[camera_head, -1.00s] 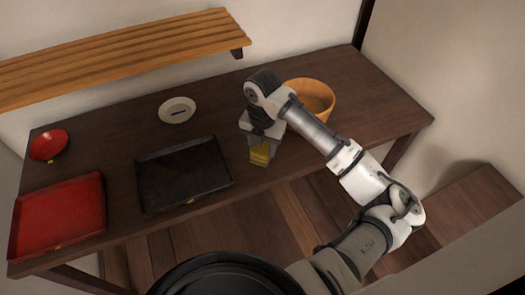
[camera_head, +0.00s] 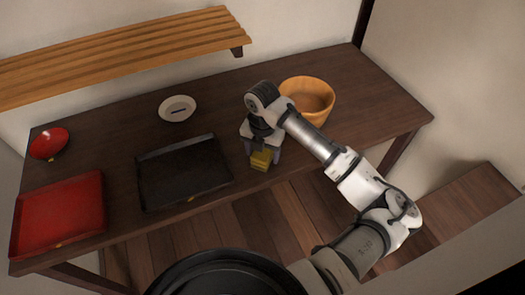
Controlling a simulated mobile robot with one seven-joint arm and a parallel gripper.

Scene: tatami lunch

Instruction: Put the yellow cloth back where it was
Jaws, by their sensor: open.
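The yellow cloth (camera_head: 261,160) is a small folded block near the front edge of the dark wooden table, just right of the black tray. My gripper (camera_head: 262,158) points down over it, with its fingers apart on either side of the cloth. The jaws are open. The gripper's body hides part of the cloth's far side, and I cannot tell whether a finger touches it.
A black tray (camera_head: 183,174) lies left of my gripper, and a red tray (camera_head: 58,215) at the far left. A red bowl (camera_head: 48,142), a white dish (camera_head: 177,108) and a wooden bowl (camera_head: 308,97) stand farther back. A slatted shelf (camera_head: 120,52) overhangs the table's back left.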

